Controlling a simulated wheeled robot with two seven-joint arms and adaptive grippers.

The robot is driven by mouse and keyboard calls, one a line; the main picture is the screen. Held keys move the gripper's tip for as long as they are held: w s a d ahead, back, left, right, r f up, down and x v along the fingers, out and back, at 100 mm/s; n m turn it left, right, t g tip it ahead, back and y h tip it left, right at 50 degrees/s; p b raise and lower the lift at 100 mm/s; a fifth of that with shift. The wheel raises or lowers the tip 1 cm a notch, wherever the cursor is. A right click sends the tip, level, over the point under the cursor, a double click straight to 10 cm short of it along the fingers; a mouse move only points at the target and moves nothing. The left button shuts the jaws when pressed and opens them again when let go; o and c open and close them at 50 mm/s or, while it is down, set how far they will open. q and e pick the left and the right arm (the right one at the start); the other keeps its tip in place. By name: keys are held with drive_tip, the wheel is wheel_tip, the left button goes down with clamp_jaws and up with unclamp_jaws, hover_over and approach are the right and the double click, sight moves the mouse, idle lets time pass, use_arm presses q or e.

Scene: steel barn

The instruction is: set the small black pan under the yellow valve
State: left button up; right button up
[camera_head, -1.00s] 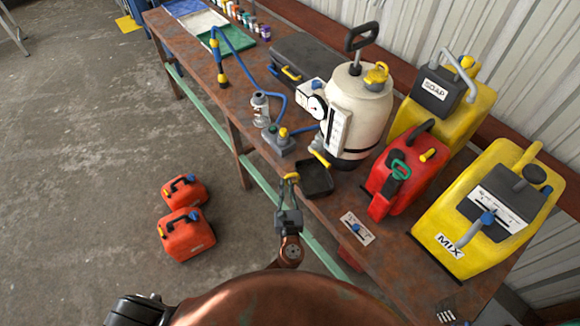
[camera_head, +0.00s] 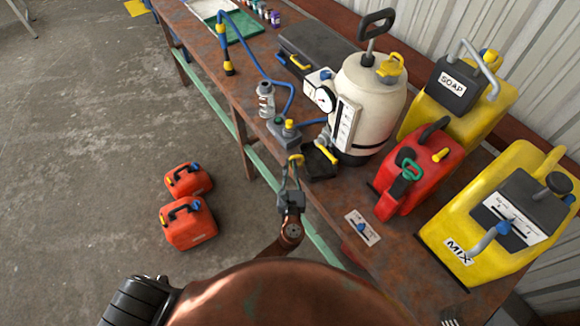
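The small black pan (camera_head: 320,164) is at the front edge of the workbench, at the foot of the cream pump tank (camera_head: 371,100). The yellow valve (camera_head: 326,154) is low on the tank's front left and overlaps the pan's upper part in the picture. My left gripper (camera_head: 293,168) is just left of the pan, its fingers closed around the yellow grip (camera_head: 296,158) at the pan's side. I cannot tell whether the pan rests on the bench or hovers slightly. My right gripper is not in view.
A grey block with a yellow knob (camera_head: 285,130) and a clear bottle (camera_head: 265,100) stand left of the pan. A red can (camera_head: 418,172) and yellow MIX (camera_head: 490,215) and SOAP (camera_head: 450,95) containers stand right. Two orange cans (camera_head: 188,222) are on the floor.

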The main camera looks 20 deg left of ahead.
use_arm(q)
drive_tip(key=shift+o, duration=0.8)
drive_tip(key=o, duration=0.3)
drive_tip(key=shift+s+a+r, duration=0.1)
drive_tip(key=shift+s+r, duration=0.05)
drive_tip(key=shift+s, duration=0.1)
drive_tip(key=shift+w, duration=0.15)
drive_tip(key=v, duration=1.2)
drive_tip(key=s+a+f+n+g+h, duration=0.1)
drive_tip(key=s+a+f+n+g, duration=0.25)
drive_tip(key=f, duration=0.95)
drive_tip(key=s+a+f+n+g+h, duration=0.1)
drive_tip(key=s+a+f+n+g, duration=0.25)
drive_tip(key=f, duration=0.85)
drive_tip(key=s+a+f+n+g, duration=0.3)
drive_tip(key=a+f, duration=0.1)
drive_tip(key=f, duration=0.9)
drive_tip(key=s+a+f+n+g+h, duration=0.1)
drive_tip(key=s+f+n, duration=0.5)
drive_tip(key=s, duration=0.6)
drive_tip(key=s+a+f+n+g+h, duration=0.1)
drive_tip(key=s+a+f+n+g, duration=0.2)
drive_tip(key=s+f+n, duration=0.4)
drive_tip(key=s+a+f+n+g+h, duration=0.1)
drive_tip(key=s+a+f+n, duration=0.3)
drive_tip(key=s, duration=1.3)
wheel_tip(320, 180, down, 3)
drive_tip(key=n+g, duration=0.1)
drive_tip(key=n, duration=0.3)
drive_tip(key=shift+f, duration=0.2)
